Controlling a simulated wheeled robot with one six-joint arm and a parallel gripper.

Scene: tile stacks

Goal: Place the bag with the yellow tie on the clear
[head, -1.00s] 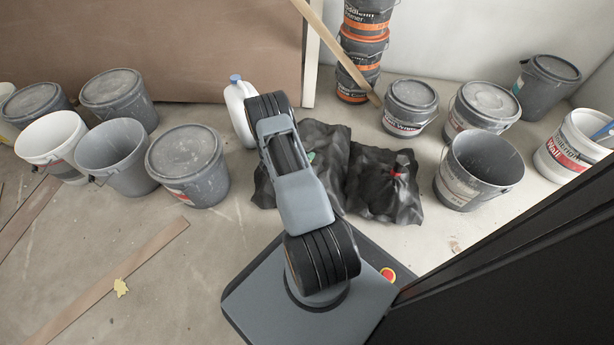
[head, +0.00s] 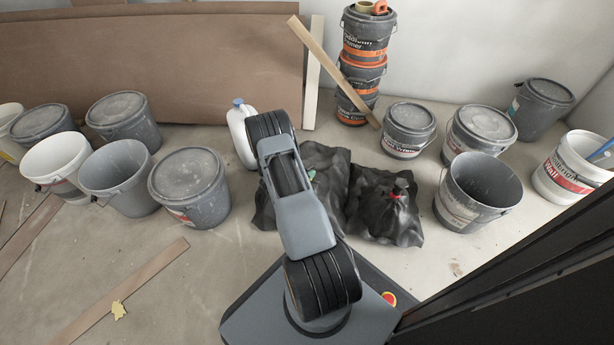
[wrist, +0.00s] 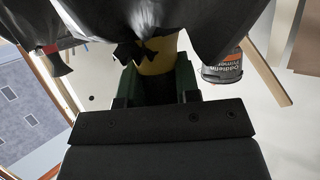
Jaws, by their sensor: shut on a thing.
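My gripper (wrist: 155,80) is shut on the yellow tie (wrist: 158,55) at the neck of a black bag (wrist: 205,18) in the wrist view. The bag's body fills the top of that view. In the head view my arm hides my gripper, and I cannot make out the yellow tie. A black bag with a red tie (head: 385,222) sits on the floor right of my arm. A black bag with a green tie (head: 325,165) lies partly behind my arm. A red tie and dark knot (wrist: 55,55) also show at the left of the wrist view.
Grey buckets (head: 190,185) stand to the left, with a white jug (head: 238,140) behind my arm. An open grey bucket (head: 478,195) stands right of the bags. A bucket stack (head: 362,60) has a plank (head: 335,70) leaning on it. Bare floor (head: 215,265) lies at front left.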

